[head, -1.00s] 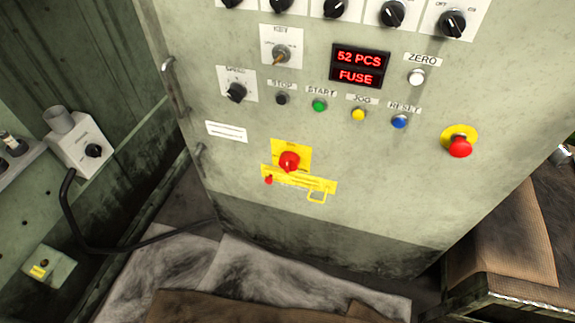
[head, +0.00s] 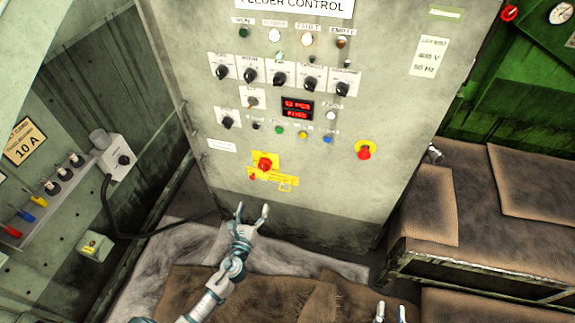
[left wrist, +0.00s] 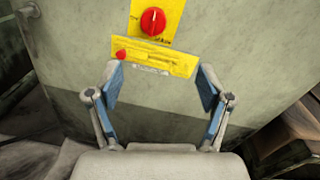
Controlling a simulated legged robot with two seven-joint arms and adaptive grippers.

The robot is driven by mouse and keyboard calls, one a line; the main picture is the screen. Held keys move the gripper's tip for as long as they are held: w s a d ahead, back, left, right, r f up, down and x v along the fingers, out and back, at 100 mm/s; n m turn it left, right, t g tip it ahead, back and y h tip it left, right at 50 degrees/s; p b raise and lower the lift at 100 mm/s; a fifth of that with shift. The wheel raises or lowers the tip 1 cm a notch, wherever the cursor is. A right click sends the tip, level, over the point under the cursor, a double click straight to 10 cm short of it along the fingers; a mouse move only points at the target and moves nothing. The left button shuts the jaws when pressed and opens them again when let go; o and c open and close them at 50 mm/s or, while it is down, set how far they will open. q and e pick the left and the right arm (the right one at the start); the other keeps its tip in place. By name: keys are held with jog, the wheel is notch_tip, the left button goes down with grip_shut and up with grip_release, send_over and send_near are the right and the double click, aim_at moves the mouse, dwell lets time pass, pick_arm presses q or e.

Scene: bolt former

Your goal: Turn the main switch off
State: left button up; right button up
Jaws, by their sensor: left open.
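The main switch is a red rotary knob (head: 265,163) on a yellow plate, low on the front of the grey feeder control cabinet (head: 220,175). A yellow hasp strip (head: 272,177) with a small red piece lies just below it. In the left wrist view the red knob (left wrist: 153,21) is at the top centre, above the yellow strip (left wrist: 150,57). My left gripper (head: 252,210) is open and empty, below the switch and apart from it. In the left wrist view its fingers (left wrist: 160,85) are spread. My right gripper (head: 390,308) shows only its fingertips at the bottom edge.
A red emergency button (head: 364,152) is right of the switch. Small buttons, black knobs and a red display (head: 297,108) are above. A wall box (head: 118,160) with a black cable is left. A brown covered bench (head: 480,190) is right.

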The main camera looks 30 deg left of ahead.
pick_arm(q)
jog(key=w+a+f, duration=0.1)
jog(key=w+a, duration=0.1)
jog(key=a, duration=0.1)
jog(key=b, duration=0.2)
send_near(263, 169)
jog(key=w, duration=0.5)
jog(key=shift+y, duration=0.3)
jog(key=w+a, duration=0.3)
jog(key=w, duration=0.1)
jog(key=shift+w+a+f+b, duration=0.1)
jog(key=shift+a+f+b, duration=0.05)
jog(key=shift+f+b, duration=0.2)
jog(key=shift+w+r, duration=0.1)
jog(key=shift+w, duration=0.1)
jog(key=shift+d+r+m, duration=0.3)
jog(key=shift+d+r, duration=0.05)
jog(key=shift+d, duration=0.35)
jog(key=c, duration=1.1)
jog(key=shift+a+f, duration=0.1)
jog(key=shift+a, duration=0.45)
jog(key=shift+c, duration=0.3)
jog(key=shift+d, duration=0.1)
pick_arm(e)
jog(key=r+t, duration=0.3)
jog(key=a+r+t, duration=0.1)
jog(key=r, duration=0.1)
jog(key=shift+r+y, duration=0.15)
jog(key=shift+y, duration=0.15)
